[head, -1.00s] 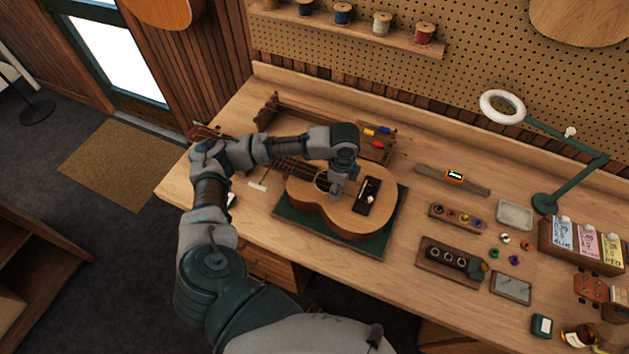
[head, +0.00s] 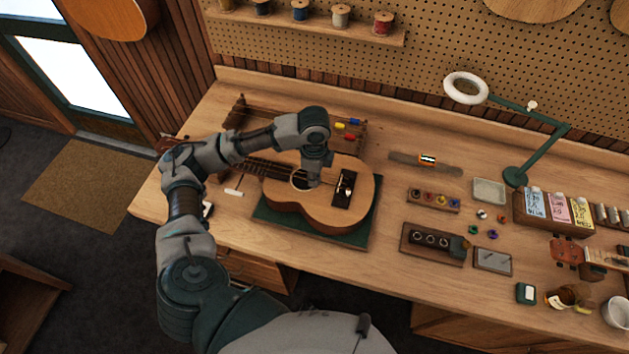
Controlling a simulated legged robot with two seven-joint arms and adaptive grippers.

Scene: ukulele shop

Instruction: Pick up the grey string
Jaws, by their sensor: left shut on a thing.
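A light wooden ukulele (head: 325,210) lies on a dark green mat (head: 268,219) on the workbench, its neck pointing left. My left gripper (head: 313,182) points down over its body, between the sound hole and a dark plate (head: 343,190) at the bridge. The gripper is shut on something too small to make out. I cannot clearly pick out a grey string at its tips. Several small coloured rings lie on the bench to the right, one of them whitish grey (head: 482,214). My right gripper is not in view.
A wooden rack (head: 239,110) stands behind the ukulele. To the right are a peg strip (head: 433,200), a dark block with round holes (head: 431,243), a grey tray (head: 489,190) and a green lamp (head: 515,176). The bench between ukulele and strip is clear.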

